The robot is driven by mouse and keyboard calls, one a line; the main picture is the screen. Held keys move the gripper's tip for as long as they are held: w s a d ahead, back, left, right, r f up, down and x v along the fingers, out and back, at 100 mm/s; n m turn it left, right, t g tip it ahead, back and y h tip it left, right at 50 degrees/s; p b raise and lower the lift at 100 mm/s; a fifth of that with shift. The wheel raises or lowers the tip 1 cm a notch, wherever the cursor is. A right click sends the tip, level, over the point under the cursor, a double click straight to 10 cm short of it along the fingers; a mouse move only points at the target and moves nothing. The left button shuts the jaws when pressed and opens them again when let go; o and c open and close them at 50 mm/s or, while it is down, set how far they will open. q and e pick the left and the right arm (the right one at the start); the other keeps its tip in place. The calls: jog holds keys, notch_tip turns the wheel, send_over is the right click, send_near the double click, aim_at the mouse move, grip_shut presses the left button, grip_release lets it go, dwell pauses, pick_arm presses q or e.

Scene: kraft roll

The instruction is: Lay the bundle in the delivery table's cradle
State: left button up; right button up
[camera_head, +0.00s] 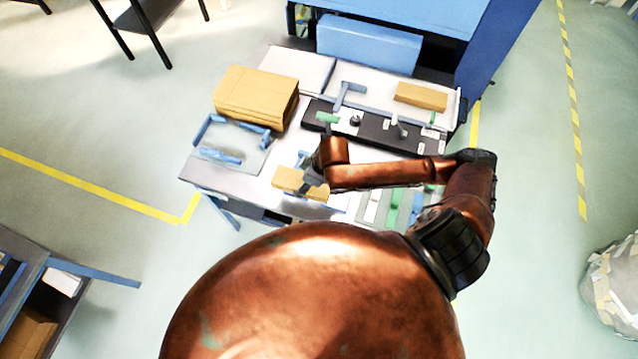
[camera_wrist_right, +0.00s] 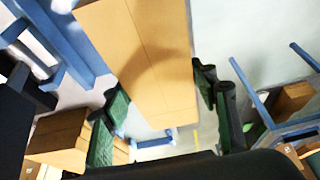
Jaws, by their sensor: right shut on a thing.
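The bundle is a tan kraft block (camera_head: 287,179). It fills the upper middle of the right wrist view (camera_wrist_right: 140,50). My right gripper (camera_head: 313,182) is shut on it, with green-padded fingers on its two sides in the right wrist view (camera_wrist_right: 165,112). The bundle is over the front part of the work table (camera_head: 262,187), near blue pieces; I cannot tell whether it touches them. A blue-railed fixture (camera_head: 208,130) stands on the table's left part with nothing tan in it; I cannot tell whether it is the delivery cradle. My left gripper is not in view.
A large kraft stack (camera_head: 250,95) stands behind the fixture. Another kraft block (camera_head: 421,96) lies at the back right by a blue machine (camera_head: 368,45). A blue-framed table (camera_head: 45,265) stands at the lower left, with open floor between. A wrapped bin (camera_head: 612,275) is at the right.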

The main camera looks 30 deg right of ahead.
jog(key=d+f, duration=0.6)
jog(key=shift+w, duration=0.3)
jog(key=shift+d+f, duration=0.2)
jog(key=shift+f, duration=0.75)
jog(key=shift+d+f, duration=0.15)
jog(key=shift+f, duration=0.8)
jog(key=o, duration=1.4)
jog(key=shift+f, duration=0.1)
jog(key=p+v, duration=0.1)
jog(key=v, duration=1.1)
